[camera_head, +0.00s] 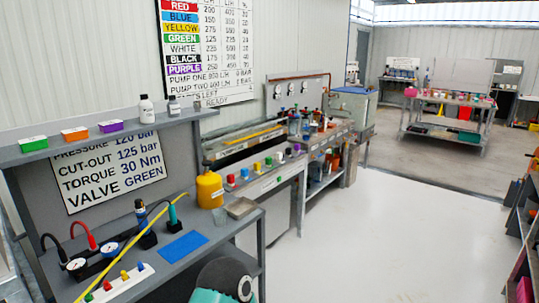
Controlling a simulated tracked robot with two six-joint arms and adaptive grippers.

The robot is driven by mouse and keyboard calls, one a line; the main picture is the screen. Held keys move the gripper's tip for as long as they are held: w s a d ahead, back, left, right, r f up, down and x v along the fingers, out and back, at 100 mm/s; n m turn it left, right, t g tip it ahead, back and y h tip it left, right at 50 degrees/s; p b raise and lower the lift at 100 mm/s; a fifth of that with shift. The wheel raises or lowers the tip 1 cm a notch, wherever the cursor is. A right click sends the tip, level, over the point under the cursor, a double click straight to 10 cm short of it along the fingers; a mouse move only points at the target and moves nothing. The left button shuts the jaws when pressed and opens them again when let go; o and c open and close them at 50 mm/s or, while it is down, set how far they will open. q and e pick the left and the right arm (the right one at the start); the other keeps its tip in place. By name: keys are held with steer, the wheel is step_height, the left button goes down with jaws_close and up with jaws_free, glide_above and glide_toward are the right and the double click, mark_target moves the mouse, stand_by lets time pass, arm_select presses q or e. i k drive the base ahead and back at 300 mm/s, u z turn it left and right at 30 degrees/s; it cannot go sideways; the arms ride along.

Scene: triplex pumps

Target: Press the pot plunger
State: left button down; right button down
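A yellow pot (210,191) stands upright near the back right corner of the grey workbench (222,232). It narrows at the top to a small knob, probably the plunger; too small to tell how far it sticks out. Nothing touches the pot from above. Neither of my grippers shows in this view. A teal and dark rounded part at the bottom edge looks like part of my own arm.
A blue mat (184,246) and a small grey tray (241,208) lie near the pot. A yellow rod, gauges (76,265) and a white strip with coloured knobs (118,285) lie left. A shelf (110,138) overhangs the bench's back. White floor (380,240) is clear at right.

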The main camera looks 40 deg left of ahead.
mark_target(207, 163)
steer(key=z, duration=0.65)
steer(key=k, duration=0.45)
steer(key=z, duration=0.05)
steer(key=i, duration=1.8)
steer(key=u, duration=2.9)
